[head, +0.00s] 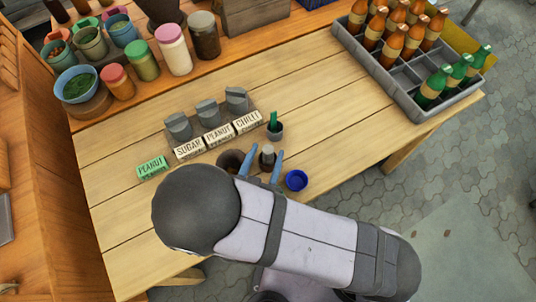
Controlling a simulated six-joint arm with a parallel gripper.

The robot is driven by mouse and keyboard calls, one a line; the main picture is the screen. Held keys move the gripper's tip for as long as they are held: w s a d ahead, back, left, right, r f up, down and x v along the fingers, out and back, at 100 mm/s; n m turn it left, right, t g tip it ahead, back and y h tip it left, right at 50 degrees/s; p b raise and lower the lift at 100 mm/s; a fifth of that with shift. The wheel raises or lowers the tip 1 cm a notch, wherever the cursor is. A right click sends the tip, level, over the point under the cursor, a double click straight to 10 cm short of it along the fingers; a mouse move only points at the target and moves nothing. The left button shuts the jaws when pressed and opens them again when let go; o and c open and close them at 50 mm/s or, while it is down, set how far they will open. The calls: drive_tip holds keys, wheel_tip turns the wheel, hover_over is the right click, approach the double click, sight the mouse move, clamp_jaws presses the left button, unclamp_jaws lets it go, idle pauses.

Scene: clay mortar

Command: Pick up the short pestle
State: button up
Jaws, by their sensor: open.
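My gripper (264,153) is open over the front of the wooden table. Its two blue fingers stand apart, with a small pale grey upright piece (267,152) showing between or just beyond them. This piece looks like a short pestle in a dark holder, but its lower part is partly hidden. A brown round bowl (229,160), perhaps the clay mortar, sits just left of the fingers, partly covered by my gripper. A green upright piece (273,118) stands in a grey cup (275,133) behind the fingers. I cannot tell whether contact is made.
A small blue bowl (296,181) stands right of the fingers. Behind are lettered blocks (218,136) and a grey rack (206,112); a green block (151,167) lies left. A bottle crate (395,80) fills the back right. Bare table (340,125) lies between.

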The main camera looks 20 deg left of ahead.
drive_tip(key=shift+p+x, duration=0.8)
drive_tip(key=shift+x, duration=2.05)
drive_tip(key=shift+s+d+f, duration=0.1)
drive_tip(key=shift+c, duration=0.6)
drive_tip(key=c, duration=1)
